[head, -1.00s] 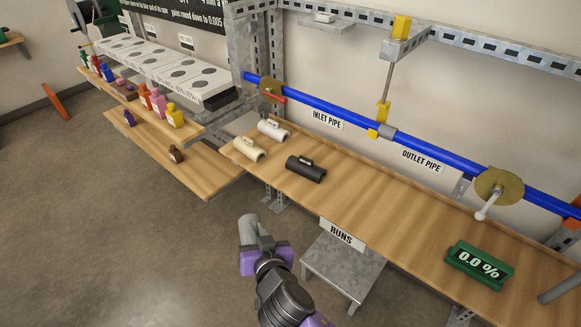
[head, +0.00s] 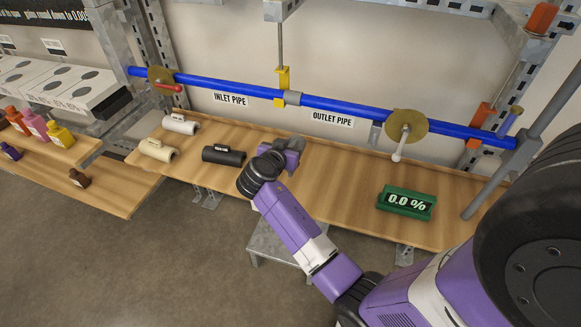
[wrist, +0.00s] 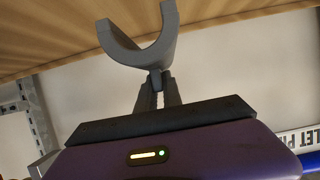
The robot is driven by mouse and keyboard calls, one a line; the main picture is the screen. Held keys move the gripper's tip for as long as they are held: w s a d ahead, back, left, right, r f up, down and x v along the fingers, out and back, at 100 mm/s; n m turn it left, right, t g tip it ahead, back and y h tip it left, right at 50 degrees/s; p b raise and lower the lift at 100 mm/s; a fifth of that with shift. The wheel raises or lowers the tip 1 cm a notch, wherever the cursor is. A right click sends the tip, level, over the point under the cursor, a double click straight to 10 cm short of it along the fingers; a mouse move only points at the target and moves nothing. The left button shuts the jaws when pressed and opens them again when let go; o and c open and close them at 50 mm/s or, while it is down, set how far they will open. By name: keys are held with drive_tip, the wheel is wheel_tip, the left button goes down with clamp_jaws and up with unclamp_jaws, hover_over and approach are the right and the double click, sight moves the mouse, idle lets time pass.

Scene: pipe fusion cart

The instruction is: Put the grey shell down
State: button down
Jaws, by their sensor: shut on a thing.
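The grey shell (wrist: 152,54) is a half-round, C-shaped piece. In the wrist view my gripper (wrist: 158,82) is shut on it at the outside of its curve, with the open side facing away from the fingers. In the head view my gripper (head: 292,150) is over the middle of the wooden bench (head: 335,200), right of the black shell piece (head: 223,155); the held shell is mostly hidden there by my wrist. The bench's wood (wrist: 60,50) fills the top of the wrist view beyond the shell. I cannot tell whether the shell touches it.
White (head: 180,124) and cream (head: 158,150) shell pieces lie on the bench's left. Bench between gripper and display is clear.

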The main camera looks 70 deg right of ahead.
drive_tip(key=shift+f, duration=3.85)
drive_tip(key=shift+f, duration=0.2)
drive_tip(key=c, duration=1.5)
unclamp_jaws()
drive_tip(key=shift+r, duration=0.1)
